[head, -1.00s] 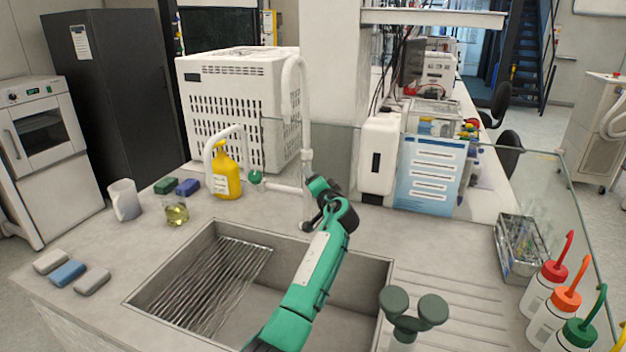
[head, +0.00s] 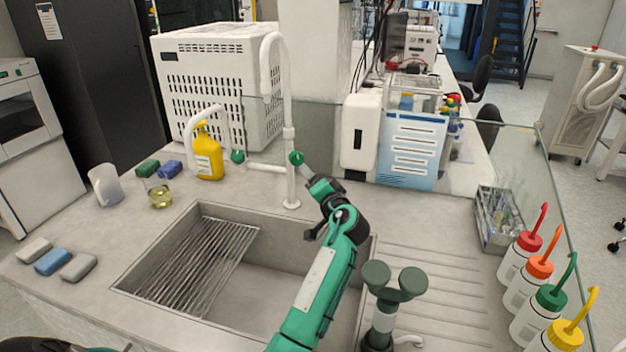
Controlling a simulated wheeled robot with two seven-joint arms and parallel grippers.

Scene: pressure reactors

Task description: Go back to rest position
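A green arm reaches up over the sink from the bottom edge, leaning from lower left to upper right; I take it as my left. My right gripper is not in view.
The sink (head: 285,315) with a wire rack (head: 200,262) lies below the arm. An eyewash (head: 395,282) with two dark heads stands close to the arm's right. Squeeze bottles (head: 545,305) line the right edge; a yellow bottle (head: 207,155) stands behind the sink.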

